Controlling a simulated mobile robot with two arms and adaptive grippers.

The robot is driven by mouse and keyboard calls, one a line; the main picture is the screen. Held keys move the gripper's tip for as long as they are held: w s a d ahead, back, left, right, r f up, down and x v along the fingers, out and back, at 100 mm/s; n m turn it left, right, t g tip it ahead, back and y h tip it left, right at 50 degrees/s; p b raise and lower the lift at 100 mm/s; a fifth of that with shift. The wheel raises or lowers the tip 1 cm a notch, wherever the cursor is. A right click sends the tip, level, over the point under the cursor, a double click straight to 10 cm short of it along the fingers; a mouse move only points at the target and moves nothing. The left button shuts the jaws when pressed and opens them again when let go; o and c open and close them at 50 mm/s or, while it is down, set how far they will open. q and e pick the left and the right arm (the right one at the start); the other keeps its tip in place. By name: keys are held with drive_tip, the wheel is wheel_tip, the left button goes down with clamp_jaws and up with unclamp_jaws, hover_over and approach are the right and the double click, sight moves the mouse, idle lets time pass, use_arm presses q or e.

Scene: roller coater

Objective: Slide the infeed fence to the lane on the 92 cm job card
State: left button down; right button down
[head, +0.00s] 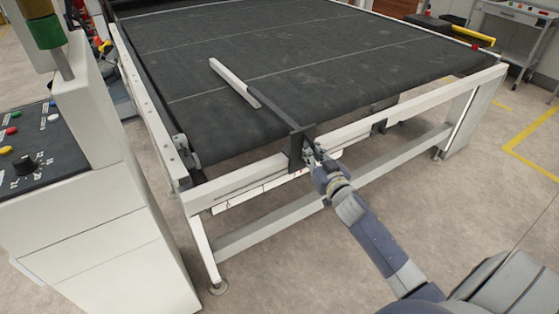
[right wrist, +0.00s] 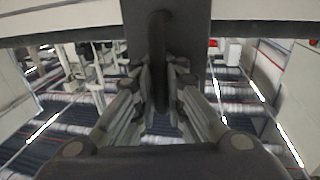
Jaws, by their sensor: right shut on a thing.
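The infeed fence (head: 234,82) is a pale bar with a dark arm, lying over the front part of the dark belt. Its dark bracket (head: 296,152) sits on the pale front rail, left of the rail's middle. My right gripper (head: 312,158) is at the front of this bracket, shut on the fence's handle. In the right wrist view, the dark curved handle (right wrist: 160,60) stands between my right fingers (right wrist: 160,95). A white scale strip (head: 262,190) runs under the rail; its marks are too small to read. I cannot make out the job card. My left gripper is out of view.
The belt (head: 330,60) has thin pale lines across it and is otherwise clear. A control console (head: 85,190) with coloured buttons stands at the left. A cart (head: 515,25) stands at the back right.

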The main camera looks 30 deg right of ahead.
drive_tip(key=d, duration=1)
drive_tip(key=shift+d+f, duration=0.25)
drive_tip(key=shift+d, duration=0.1)
drive_tip(key=c, duration=1.7)
unclamp_jaws()
drive_tip(key=shift+s, duration=0.1)
drive_tip(key=shift+o, duration=0.2)
drive_tip(key=shift+r, duration=0.15)
drive_tip(key=s+a, duration=0.2)
drive_tip(key=s, duration=1)
